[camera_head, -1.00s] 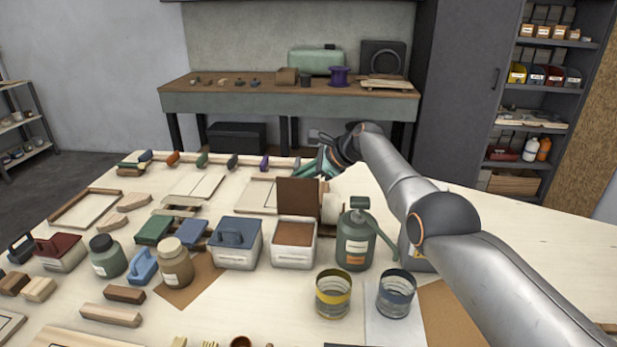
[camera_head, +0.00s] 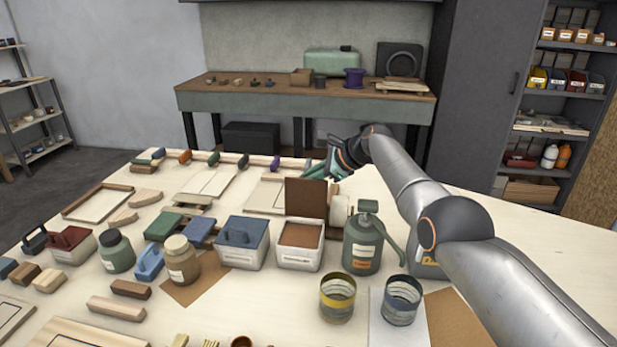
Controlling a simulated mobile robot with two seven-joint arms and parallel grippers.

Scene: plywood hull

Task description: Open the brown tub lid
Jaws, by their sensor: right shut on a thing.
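The brown tub (camera_head: 300,256) is a white box with brown contents, in the middle of the table. Its brown lid (camera_head: 306,198) stands upright at the tub's back edge, so the tub is open on top. My right gripper (camera_head: 331,168) is behind and above the lid, with its arm coming in from the right. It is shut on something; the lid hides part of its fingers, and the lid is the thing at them. My left gripper is not in view.
A blue-lidded tub (camera_head: 243,243) stands just left of the brown tub. A green spray bottle (camera_head: 362,243) stands close on the right. Two ringed tins (camera_head: 337,298) are in front. Jars, clamps and wood blocks crowd the left.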

